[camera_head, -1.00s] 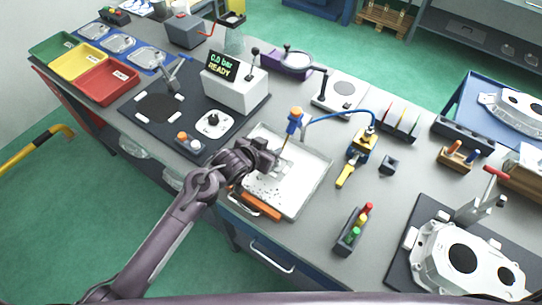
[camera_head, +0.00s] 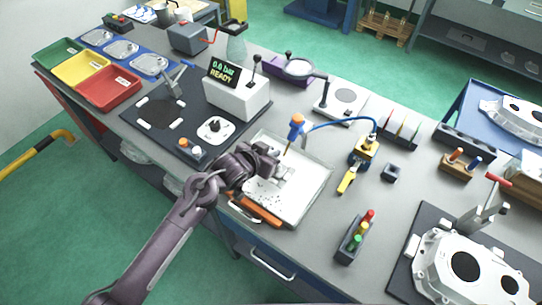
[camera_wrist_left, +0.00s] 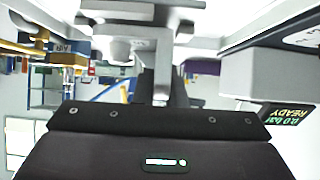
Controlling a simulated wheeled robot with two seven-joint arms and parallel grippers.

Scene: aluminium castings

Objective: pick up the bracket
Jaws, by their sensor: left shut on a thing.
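The bracket (camera_head: 287,173) is a small light grey metal casting. It is at the tips of my left gripper (camera_head: 274,166), over the white tray (camera_head: 318,182). In the left wrist view the bracket (camera_wrist_left: 135,14) shows close up at the top, with the shut jaws (camera_wrist_left: 161,75) on it. The gripper hides part of it in the head view, and I cannot tell exactly how far it is above the tray floor. My right gripper is in neither view.
A blue-and-orange tool (camera_head: 296,127) stands at the tray's back edge, its blue hose running right. An orange-handled brush (camera_head: 256,214) lies at the tray's front. The pressure tester (camera_head: 237,95) stands behind left, the large casting (camera_head: 470,268) at front right.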

